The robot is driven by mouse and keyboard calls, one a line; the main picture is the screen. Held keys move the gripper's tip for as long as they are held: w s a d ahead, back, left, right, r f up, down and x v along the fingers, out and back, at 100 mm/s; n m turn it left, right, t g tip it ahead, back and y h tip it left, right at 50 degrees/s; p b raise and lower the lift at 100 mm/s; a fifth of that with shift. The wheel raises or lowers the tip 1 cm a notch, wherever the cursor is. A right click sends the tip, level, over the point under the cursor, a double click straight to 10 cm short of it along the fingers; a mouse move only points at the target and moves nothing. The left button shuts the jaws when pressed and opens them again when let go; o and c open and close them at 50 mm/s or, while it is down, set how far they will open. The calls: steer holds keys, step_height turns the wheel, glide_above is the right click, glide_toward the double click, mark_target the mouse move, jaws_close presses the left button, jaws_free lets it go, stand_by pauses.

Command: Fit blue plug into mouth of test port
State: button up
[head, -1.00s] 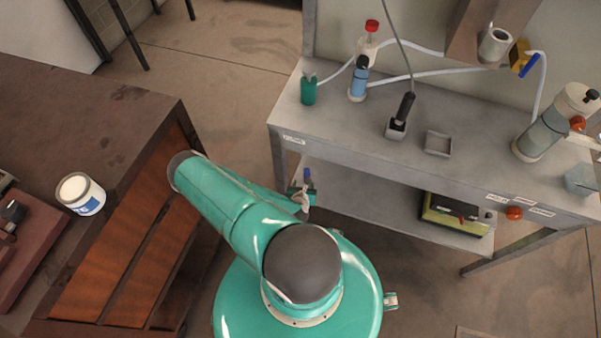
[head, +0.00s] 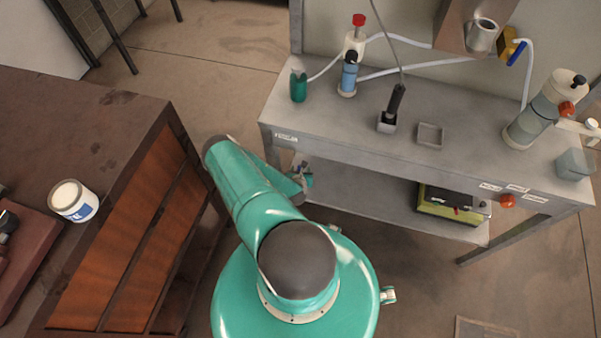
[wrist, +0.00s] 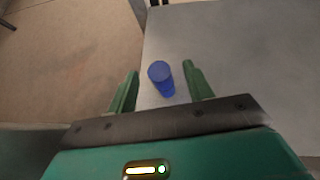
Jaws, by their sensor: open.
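The blue plug (wrist: 163,82) is a short cylinder on a grey surface near its left edge in the wrist view. My gripper (wrist: 161,71) is open, with one green finger on each side of the plug and a visible gap to each. In the head view my gripper (head: 303,179) is over the left end of the bench's lower shelf, small and partly hidden by my arm; I cannot make out the plug there. A grey metal cup-like fitting (head: 482,37) with a round open mouth sits on the wall bracket, possibly the test port.
The grey bench (head: 330,110) above the shelf carries a green bottle (head: 298,86), a blue-and-white canister (head: 348,75), a black-handled tool (head: 393,105) and a square tray (head: 430,135). A yellow-green box (head: 447,205) stands on the shelf's right. A wooden cabinet (head: 130,240) is left.

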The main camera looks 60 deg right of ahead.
steer(key=shift+x, duration=1.2)
steer(key=c, duration=1.1)
steer(key=shift+o, duration=0.2)
steer(key=shift+w+r, duration=0.1)
steer(key=shift+r, duration=0.35)
step_height(320, 180, up, 3)
steer(key=shift+a+f, duration=0.1)
steer(key=shift+f, duration=0.1)
steer(key=s+v, duration=0.1)
steer(key=v, duration=1.5)
steer(key=shift+r, duration=0.35)
